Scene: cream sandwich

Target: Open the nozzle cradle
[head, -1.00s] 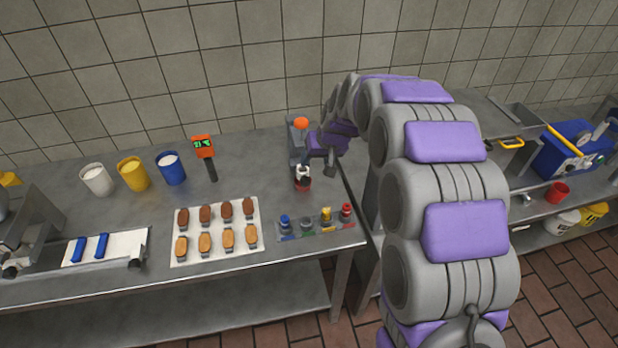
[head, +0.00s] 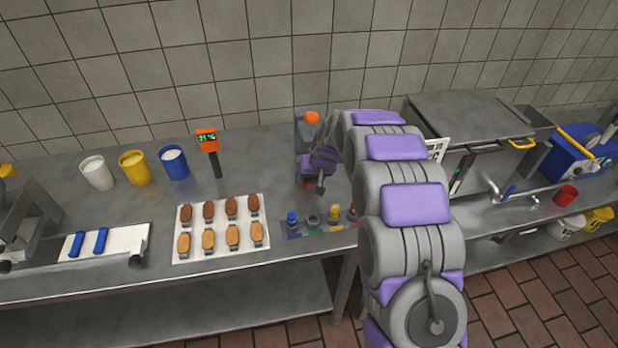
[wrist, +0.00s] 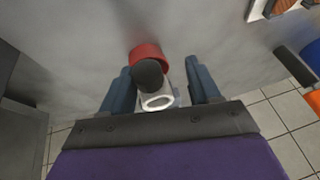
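A small piece with a red base (wrist: 147,54), a dark round knob (wrist: 149,75) and a white ring (wrist: 158,102) sits on the steel table. In the wrist view it lies between the two fingers of my gripper (wrist: 161,85). The fingers are spread, with a gap visible on the right side; contact on the left side is unclear. In the head view my gripper (head: 320,180) hangs low over this piece and hides most of it. A grey stand with an orange ball (head: 311,118) is just behind. I cannot tell which part is the nozzle cradle.
A row of coloured nozzle-like pieces (head: 318,233) lies in front, partly behind my arm. A white tray (head: 178,256) of brown and tan pastries, an orange-headed thermometer (head: 207,140) and several cups stand left. Bare table lies between tray and stand. A large steel box (head: 468,115) stands right.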

